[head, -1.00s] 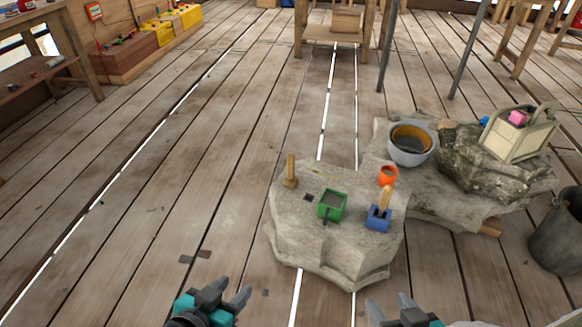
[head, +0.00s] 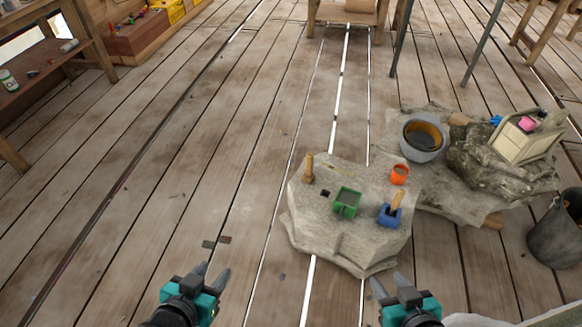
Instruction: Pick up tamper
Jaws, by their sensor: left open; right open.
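A small upright wooden piece (head: 308,168) stands at the left back of a grey stone block (head: 345,240). A wooden handle (head: 397,201) rises from a blue holder (head: 388,216) at the block's right side. I cannot tell for sure which of these two is the tamper. My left gripper (head: 212,273) is open and empty, in front and to the left of the block. My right gripper (head: 391,285) is open and empty, near the block's front right in the picture. Neither gripper touches anything.
A green square container (head: 346,203) and an orange cup (head: 399,174) are also on the block. Behind it, a lower stone slab (head: 405,116) bears a grey bucket (head: 423,140) and a cream tool carrier (head: 528,140). A dark bucket (head: 556,232) stands at right.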

